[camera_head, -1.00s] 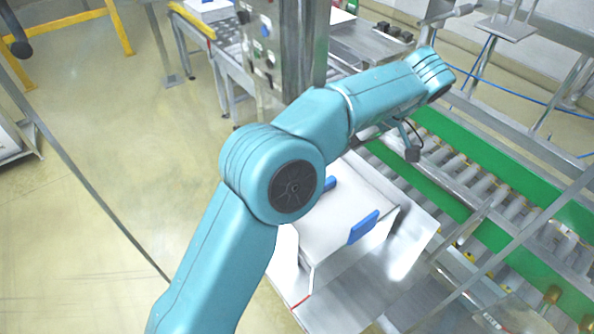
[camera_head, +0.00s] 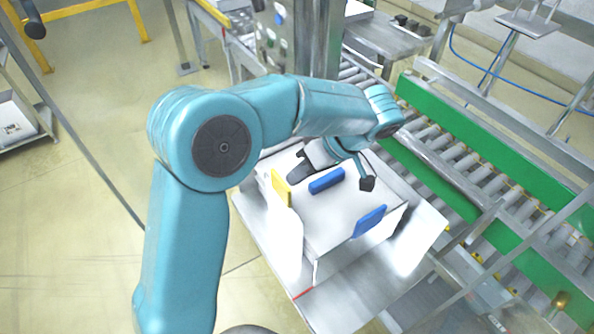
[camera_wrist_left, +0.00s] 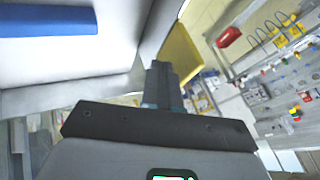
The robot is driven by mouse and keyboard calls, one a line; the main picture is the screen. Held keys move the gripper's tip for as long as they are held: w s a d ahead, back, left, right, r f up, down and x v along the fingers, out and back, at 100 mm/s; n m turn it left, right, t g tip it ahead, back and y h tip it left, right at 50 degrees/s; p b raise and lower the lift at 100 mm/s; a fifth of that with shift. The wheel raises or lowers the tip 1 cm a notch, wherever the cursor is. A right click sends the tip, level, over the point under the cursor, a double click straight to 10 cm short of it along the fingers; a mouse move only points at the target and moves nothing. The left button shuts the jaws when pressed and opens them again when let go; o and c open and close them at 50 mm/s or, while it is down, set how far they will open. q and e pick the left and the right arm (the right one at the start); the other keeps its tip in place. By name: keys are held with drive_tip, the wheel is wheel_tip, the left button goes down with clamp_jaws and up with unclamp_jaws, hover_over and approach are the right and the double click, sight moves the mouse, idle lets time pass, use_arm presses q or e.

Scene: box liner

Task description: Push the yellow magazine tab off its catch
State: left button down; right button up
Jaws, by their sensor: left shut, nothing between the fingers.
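The yellow magazine tab (camera_head: 281,188) stands upright at the left edge of the white box magazine (camera_head: 335,213). In the left wrist view the tab (camera_wrist_left: 181,54) shows just beyond the fingertips. My left gripper (camera_head: 297,172) is over the magazine, just right of the tab and pointing toward it. Its fingers (camera_wrist_left: 162,76) are shut and empty. The tips are very close to the tab; I cannot tell whether they touch it. The catch is not clearly visible. My right gripper is out of view.
A green-sided roller conveyor (camera_head: 480,160) runs along the right. A metal post (camera_head: 318,40) rises behind. Open floor (camera_head: 75,200) lies to the left.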

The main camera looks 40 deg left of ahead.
use_arm(q)
drive_tip(key=s+b, duration=0.1)
drive_tip(key=s+a+b, duration=0.1)
drive_tip(key=s, duration=0.3)
drive_tip(key=shift+a+b, duration=0.35)
drive_tip(key=shift+b, duration=0.05)
drive_tip(key=shift+w, duration=0.1)
drive_tip(key=shift+r, duration=0.1)
